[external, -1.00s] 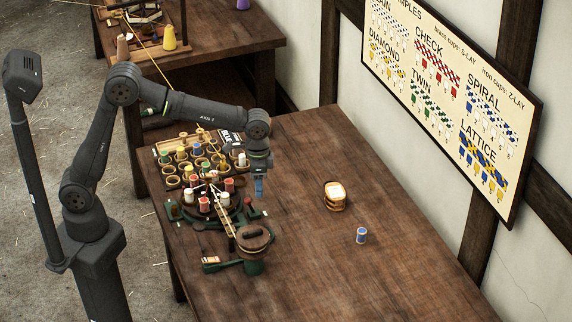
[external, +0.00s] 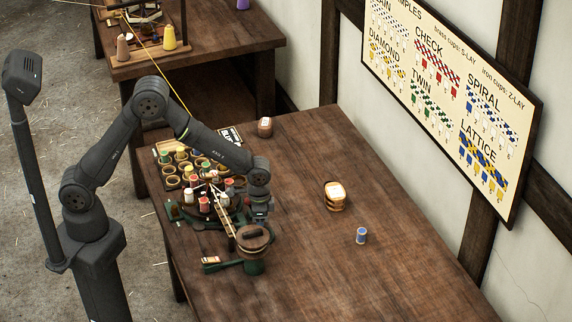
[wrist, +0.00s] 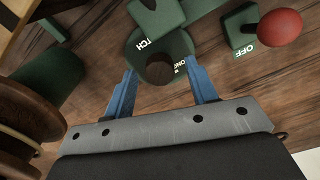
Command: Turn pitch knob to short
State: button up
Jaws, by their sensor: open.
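In the wrist view a green plate with a dark round spot (wrist: 160,73) lies between my fingertips. Partly readable lettering, "TCH" and what looks like "ONG", marks it as the pitch control. A green block-like part (wrist: 157,18) stands beside it at the top edge; I cannot tell whether it is the knob's handle. My gripper (wrist: 160,78) is open, with a blue finger on either side of the plate and nothing held. In the external view my gripper (external: 261,211) is low over the green machine, and the pitch knob cannot be made out there.
A red ball (wrist: 281,26) on a green base marked "OFF" is right of the fingers. A wooden spool (wrist: 30,115) is close on the left. The machine's wooden drum (external: 254,238) stands nearby. A labelled jar (external: 265,127) and blue spool (external: 361,235) stand apart. The table's right is mostly clear.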

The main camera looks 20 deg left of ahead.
jog(key=c, duration=1)
jog(key=shift+o, duration=0.2)
jog(key=shift+m, duration=0.3)
jog(key=m, duration=0.4)
jog(key=shift+m, duration=2)
jog(key=o, duration=1)
jog(key=shift+c, duration=0.2)
